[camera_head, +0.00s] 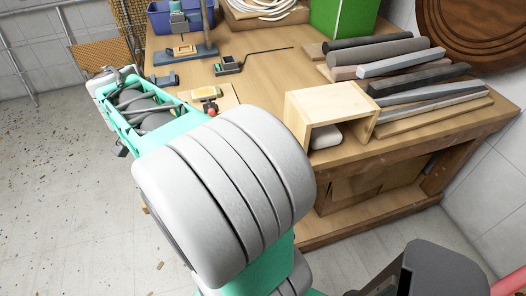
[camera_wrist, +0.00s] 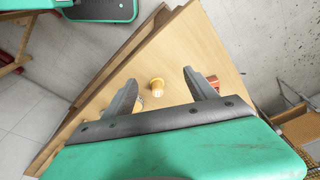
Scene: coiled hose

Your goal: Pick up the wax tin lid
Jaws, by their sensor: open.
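In the wrist view, a small, pale yellow, round-topped piece (camera_wrist: 157,87) stands on the wooden bench top (camera_wrist: 195,40). I cannot tell for sure whether it is the wax tin lid. My gripper (camera_wrist: 159,77) is open, with one dark finger on each side of this piece and nothing seen held. The fingers look apart from the piece; how high they are above the bench is unclear. In the head view my arm reaches to the upper left, and I cannot make out the fingers there.
A red piece (camera_wrist: 213,82) lies beside the right finger. In the head view, a pale wooden box (camera_head: 335,100) stands on the bench, with several bars (camera_head: 415,88) to its right. A blue bin (camera_head: 180,16) and a green box (camera_head: 342,16) stand at the back.

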